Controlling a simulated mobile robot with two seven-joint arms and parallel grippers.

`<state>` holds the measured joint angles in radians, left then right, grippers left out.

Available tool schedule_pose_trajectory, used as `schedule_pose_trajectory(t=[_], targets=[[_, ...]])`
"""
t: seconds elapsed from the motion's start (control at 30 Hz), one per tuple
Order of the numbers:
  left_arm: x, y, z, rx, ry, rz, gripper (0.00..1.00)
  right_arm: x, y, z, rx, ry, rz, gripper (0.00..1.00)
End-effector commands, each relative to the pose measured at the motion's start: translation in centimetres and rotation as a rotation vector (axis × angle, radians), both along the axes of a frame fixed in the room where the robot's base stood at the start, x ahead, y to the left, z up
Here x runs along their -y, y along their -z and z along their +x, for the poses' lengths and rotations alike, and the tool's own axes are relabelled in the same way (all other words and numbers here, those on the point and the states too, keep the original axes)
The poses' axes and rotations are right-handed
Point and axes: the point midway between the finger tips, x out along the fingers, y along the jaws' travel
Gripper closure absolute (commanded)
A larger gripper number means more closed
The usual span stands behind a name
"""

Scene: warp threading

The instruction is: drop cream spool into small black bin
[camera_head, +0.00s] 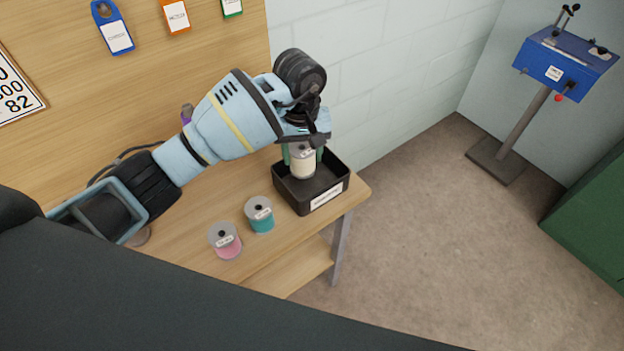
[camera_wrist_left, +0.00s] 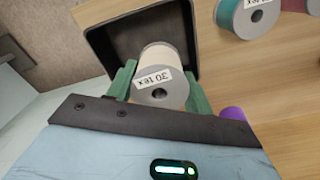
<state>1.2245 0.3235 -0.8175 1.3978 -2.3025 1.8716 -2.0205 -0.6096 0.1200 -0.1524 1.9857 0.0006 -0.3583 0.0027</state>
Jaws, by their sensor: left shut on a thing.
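The cream spool (camera_head: 303,163) has grey end discs and a white label. My left gripper (camera_head: 304,156) is shut on it, with a green finger on each side. The small black bin (camera_head: 328,196) is an open box with a white label on its front, at the right end of the wooden table. In the head view the spool is upright over the bin's opening. In the left wrist view the spool (camera_wrist_left: 163,75) sits between the green fingers (camera_wrist_left: 160,90), with the bin's inside (camera_wrist_left: 120,40) behind it. I cannot tell its exact height above the bin floor.
A teal spool (camera_head: 260,215) and a pink spool (camera_head: 226,241) stand on the table (camera_head: 283,273) left of the bin. A purple thing (camera_head: 187,114) shows behind my arm. The wall lies close behind the bin. A blue machine (camera_head: 565,58) on a stand is far right.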

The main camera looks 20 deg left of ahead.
Motion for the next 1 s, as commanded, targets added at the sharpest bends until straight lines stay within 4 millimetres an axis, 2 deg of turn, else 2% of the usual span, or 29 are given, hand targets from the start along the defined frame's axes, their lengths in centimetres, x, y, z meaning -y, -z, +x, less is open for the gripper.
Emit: schedule_pose_trajectory(t=[0.03,0.2,0.67,0.7,0.9,1.0], targets=[[0.1,1.1,-0.1,-0.006,0.001,-0.001,0.72,0.0,0.5,-0.4,-0.01,0.0,0.0,0.49],[0.1,2.6,-0.1,-0.004,0.0,-0.002,0.72,-0.2,1.1,-0.6,-0.02,0.004,0.004,0.49],[0.0,3.1,0.0,0.003,0.001,-0.001,0.72,-0.5,1.1,-0.2,-0.014,0.01,0.011,0.49],[0.0,3.1,0.0,0.003,0.001,-0.001,0.47,-0.5,1.1,-0.2,-0.014,0.01,0.011,0.49],[0.0,3.2,0.0,0.002,0.001,0.0,0.23,-0.4,1.3,-0.4,-0.018,0.007,0.008,0.49],[0.0,3.2,0.0,0.001,0.001,-0.001,0.23,-0.3,1.4,-0.5,-0.021,0.006,0.007,0.49]])
